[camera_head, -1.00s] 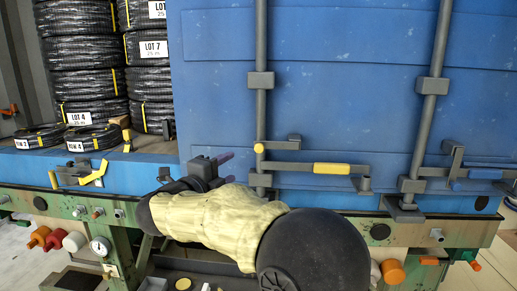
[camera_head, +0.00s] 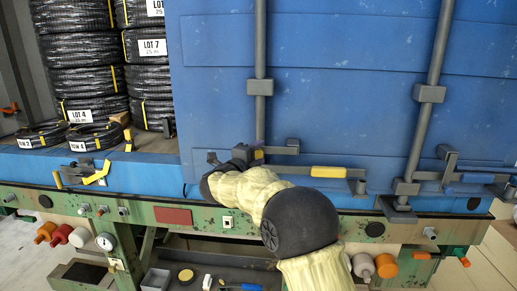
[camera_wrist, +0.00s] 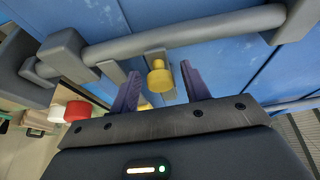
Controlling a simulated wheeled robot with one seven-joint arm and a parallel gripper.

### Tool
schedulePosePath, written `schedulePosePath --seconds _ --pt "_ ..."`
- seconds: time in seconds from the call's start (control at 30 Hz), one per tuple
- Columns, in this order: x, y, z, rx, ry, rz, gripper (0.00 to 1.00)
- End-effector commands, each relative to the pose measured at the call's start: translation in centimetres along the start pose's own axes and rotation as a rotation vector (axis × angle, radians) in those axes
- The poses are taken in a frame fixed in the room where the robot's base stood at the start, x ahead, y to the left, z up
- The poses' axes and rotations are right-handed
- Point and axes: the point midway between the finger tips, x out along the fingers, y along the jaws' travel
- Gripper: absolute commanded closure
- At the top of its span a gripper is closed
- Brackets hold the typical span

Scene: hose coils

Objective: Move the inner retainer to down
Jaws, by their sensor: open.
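The inner retainer is a grey arm (camera_head: 284,148) on the blue door, beside the left lock rod and above the yellow-gripped handle (camera_head: 328,172). It lies about level. Its yellow knob is hidden behind my gripper in the head view. In the wrist view the yellow knob (camera_wrist: 160,80) stands between my two purple fingers, with a gap on each side. My gripper (camera_wrist: 160,88) is open around the knob and does not hold it. In the head view my gripper (camera_head: 256,154) is at the left rod, at the retainer's left end.
The left lock rod (camera_head: 261,60) runs close to my gripper. Black hose coils (camera_head: 85,55) are stacked at the left.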

Motion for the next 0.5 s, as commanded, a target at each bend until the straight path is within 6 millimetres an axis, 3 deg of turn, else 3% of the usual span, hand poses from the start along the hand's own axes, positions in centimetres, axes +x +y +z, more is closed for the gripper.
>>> schedulePosePath --seconds 0.33,0.5 --pt "0.59 0.08 -0.04 -0.001 0.001 0.000 0.53" --pt "0.57 0.08 -0.03 -0.001 0.001 0.000 0.85"
